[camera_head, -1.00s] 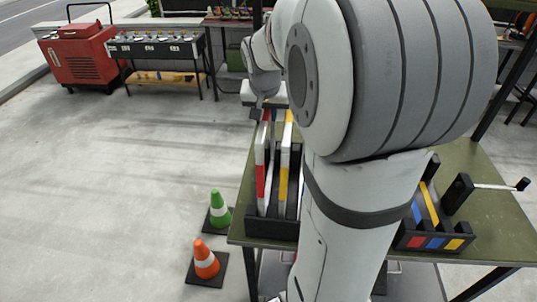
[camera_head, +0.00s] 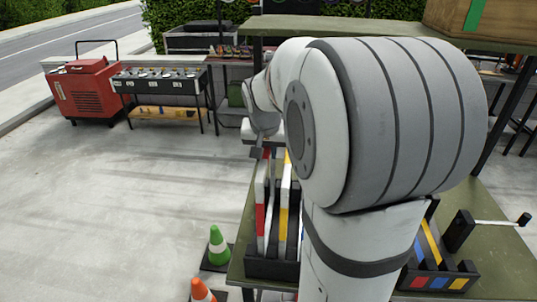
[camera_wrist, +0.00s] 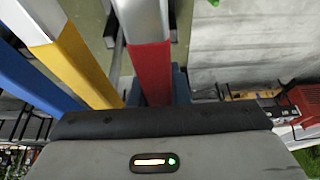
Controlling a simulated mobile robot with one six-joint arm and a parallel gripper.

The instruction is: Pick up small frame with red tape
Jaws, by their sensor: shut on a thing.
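The small white frame with red tape (camera_head: 261,218) stands upright in the left slot of a black rack (camera_head: 271,268) on the green table. Its red-taped bar (camera_wrist: 150,68) runs down to my gripper in the wrist view. My gripper (camera_head: 262,152) is at the far upper end of this frame and is shut on it. The fingertips are mostly hidden behind the frame and by the wrist housing. A white frame with yellow tape (camera_head: 284,215) stands close to its right in the same rack; it also shows in the wrist view (camera_wrist: 70,55).
A second black rack (camera_head: 437,276) with coloured marks and a crank handle (camera_head: 490,222) are right on the table. Green (camera_head: 217,243) and orange (camera_head: 201,290) cones stand on the floor at left. A blue bar (camera_wrist: 30,80) lies left in the wrist view. A shelf overhangs the table's far side.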

